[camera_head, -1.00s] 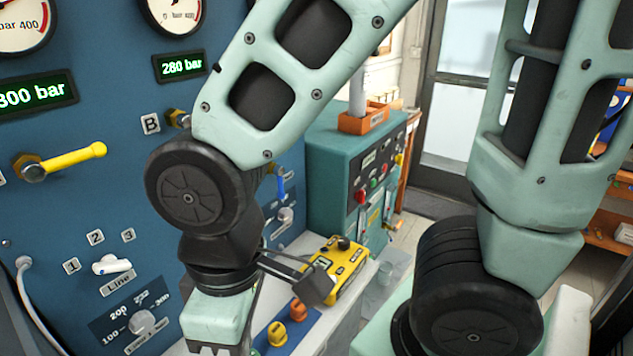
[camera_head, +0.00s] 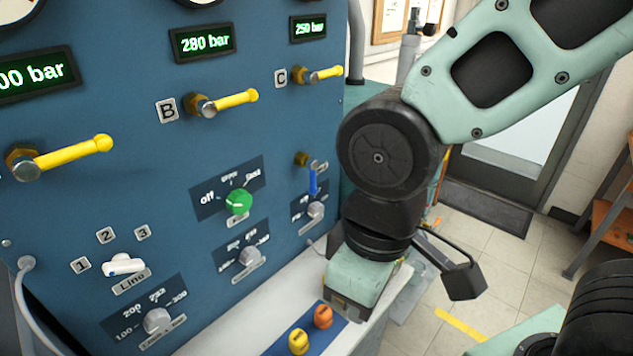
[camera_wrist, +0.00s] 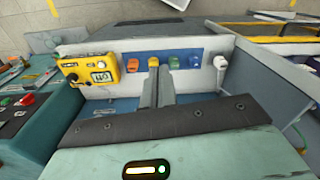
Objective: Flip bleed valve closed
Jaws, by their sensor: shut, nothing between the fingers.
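A small blue lever (camera_head: 313,182) hangs straight down from a brass fitting on the blue panel, right of the green knob. It looks like the bleed valve, but I cannot read its label. My gripper (camera_head: 349,310) is in front of the panel, lower and to the right of the blue lever, pointing down and not touching it. In the wrist view my gripper (camera_wrist: 161,72) has its two fingers together with nothing held, above the bench with coloured caps. The blue lever does not show clearly in the wrist view.
Yellow levers B (camera_head: 228,102) and C (camera_head: 318,75) stick out above. A green knob (camera_head: 239,202) and a grey knob (camera_head: 249,257) lie to the left. Orange (camera_head: 323,316) and yellow (camera_head: 298,341) caps stand below. A yellow device (camera_wrist: 88,70) sits on the bench.

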